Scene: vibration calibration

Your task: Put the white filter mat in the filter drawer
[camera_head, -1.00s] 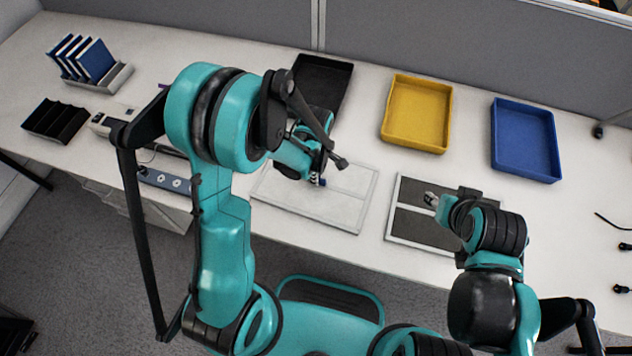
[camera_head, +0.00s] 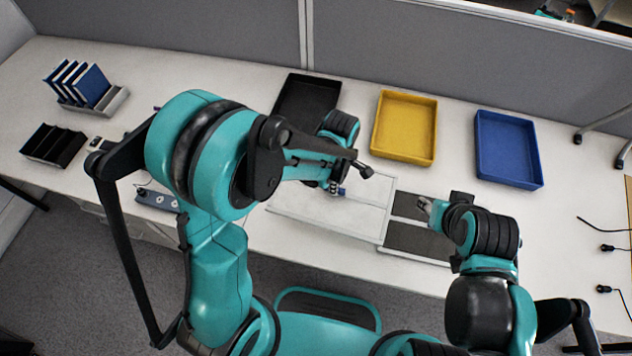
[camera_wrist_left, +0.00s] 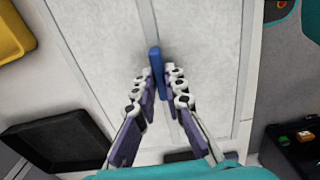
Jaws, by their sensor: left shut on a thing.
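The white filter mat (camera_head: 360,217) is a pale flat panel in a light frame, in the middle of the table; it fills much of the left wrist view (camera_wrist_left: 205,50). A blue tab (camera_wrist_left: 157,72) stands up from its middle bar. My left gripper (camera_head: 336,188) is over the mat, shut on this tab; its fingers (camera_wrist_left: 157,92) sit either side of it. The likely filter drawer (camera_head: 415,240) is the dark framed panel right of the mat. Their edges meet or overlap; I cannot tell which. My right gripper (camera_head: 425,206) is above the dark panel, its fingers too small to read.
Black (camera_head: 292,100), yellow (camera_head: 405,152) and blue (camera_head: 508,180) trays stand along the back. At left are a black divided holder (camera_head: 50,146), a rack of blue folders (camera_head: 85,88) and a power strip (camera_head: 158,199). Table right of the dark panel is mostly clear.

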